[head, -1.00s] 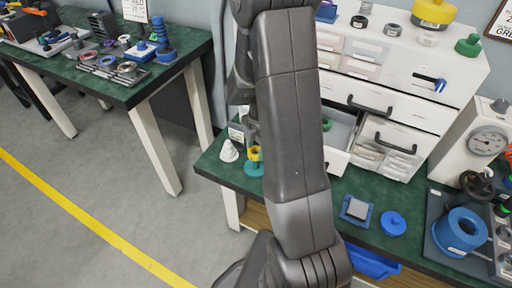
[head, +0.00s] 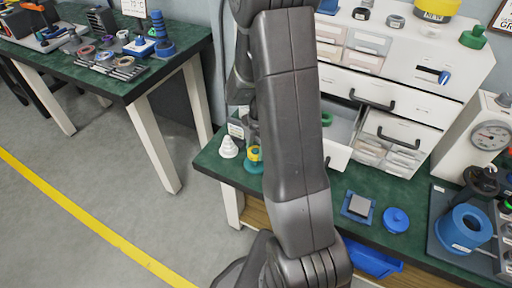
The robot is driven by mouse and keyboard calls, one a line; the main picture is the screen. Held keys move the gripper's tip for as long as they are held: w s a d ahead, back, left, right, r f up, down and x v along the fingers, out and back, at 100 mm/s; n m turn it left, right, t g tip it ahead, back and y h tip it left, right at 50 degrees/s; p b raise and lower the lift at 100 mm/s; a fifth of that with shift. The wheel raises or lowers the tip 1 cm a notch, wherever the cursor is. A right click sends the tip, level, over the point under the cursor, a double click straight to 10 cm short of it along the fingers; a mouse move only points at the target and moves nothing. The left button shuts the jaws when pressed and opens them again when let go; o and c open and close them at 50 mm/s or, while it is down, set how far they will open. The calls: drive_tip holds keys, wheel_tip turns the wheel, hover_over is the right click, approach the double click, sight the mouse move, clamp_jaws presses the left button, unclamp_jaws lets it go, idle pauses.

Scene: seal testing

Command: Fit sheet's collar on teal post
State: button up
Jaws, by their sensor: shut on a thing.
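A teal post's round base (head: 251,167) stands on the near green bench, left of my arm. A yellow ring-shaped part (head: 254,153) shows at or just above it; whether it sits on the post I cannot tell. The post's right side is hidden by my arm. A printed sheet (head: 134,6) is on the wall at the upper left, and another (head: 503,18) is cut off at the upper right; neither can be read in full. My arm crosses the middle of the head view and hides my gripper and whatever is in it.
A white stepped cone (head: 229,147) stands left of the teal base. A white drawer cabinet (head: 400,75) has one drawer open, with a green ring (head: 326,118) inside. A blue-edged pad (head: 358,207), a blue lid (head: 396,220) and a blue cylinder (head: 465,228) lie to the right.

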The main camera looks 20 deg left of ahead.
drive_tip(key=o, duration=1.2)
drive_tip(key=shift+r+p, duration=2.3)
drive_tip(key=shift+r, duration=1.15)
